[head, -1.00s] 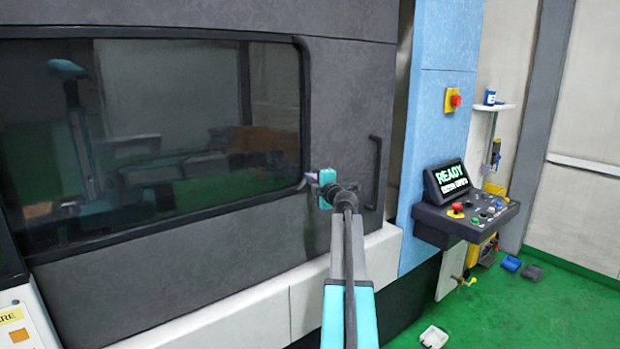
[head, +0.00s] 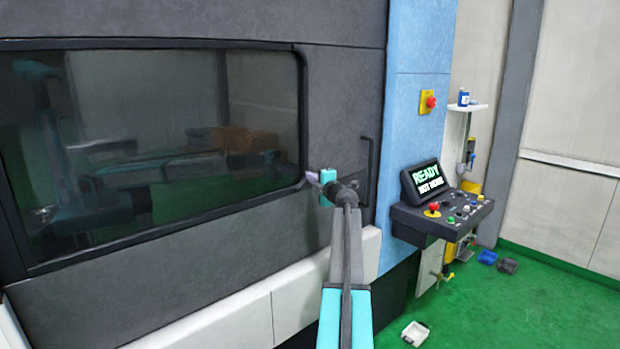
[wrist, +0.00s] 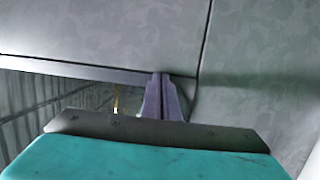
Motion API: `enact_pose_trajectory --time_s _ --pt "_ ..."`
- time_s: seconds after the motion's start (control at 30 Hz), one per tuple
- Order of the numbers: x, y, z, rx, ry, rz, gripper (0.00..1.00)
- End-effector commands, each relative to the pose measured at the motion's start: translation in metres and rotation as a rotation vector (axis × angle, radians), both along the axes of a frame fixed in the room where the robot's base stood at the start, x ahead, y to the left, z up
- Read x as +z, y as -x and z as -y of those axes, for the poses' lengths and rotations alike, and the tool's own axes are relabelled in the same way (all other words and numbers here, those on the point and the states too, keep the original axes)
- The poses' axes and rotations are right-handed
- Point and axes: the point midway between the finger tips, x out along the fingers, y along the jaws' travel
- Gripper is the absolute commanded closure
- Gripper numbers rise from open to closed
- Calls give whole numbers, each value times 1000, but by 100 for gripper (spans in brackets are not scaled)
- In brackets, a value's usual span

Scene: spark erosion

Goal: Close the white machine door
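The machine door (head: 225,230) looks dark grey rather than white, with a large dark window (head: 150,140) and a black vertical handle (head: 368,170) near its right edge. That edge appears to meet the light blue panel (head: 420,110), with no clear gap visible. My gripper (head: 312,177) is at the lower right edge of the window frame, left of the handle and not on it. Its pale purple fingers are side by side and look shut in the wrist view (wrist: 165,98), with nothing seen between them. Whether the fingertips touch the frame is not clear.
A control console (head: 440,210) with a READY screen juts out right of the blue panel. A red emergency button (head: 430,102) sits above it. A small white tray (head: 415,333) lies on the green floor, and dark blue objects (head: 488,257) lie farther back.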

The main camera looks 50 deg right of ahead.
Motion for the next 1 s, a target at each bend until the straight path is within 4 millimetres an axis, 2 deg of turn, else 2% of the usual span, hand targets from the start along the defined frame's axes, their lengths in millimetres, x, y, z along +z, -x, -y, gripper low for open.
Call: enact_pose_trajectory --time_s 0.17,0.37,0.73,1.0 --pt "1 0 1 -5 0 1 100" --pt "2 -2 -7 -2 0 1 100" --pt "2 -5 -45 2 2 1 100" --pt "-1 25 -56 -1 3 2 100"
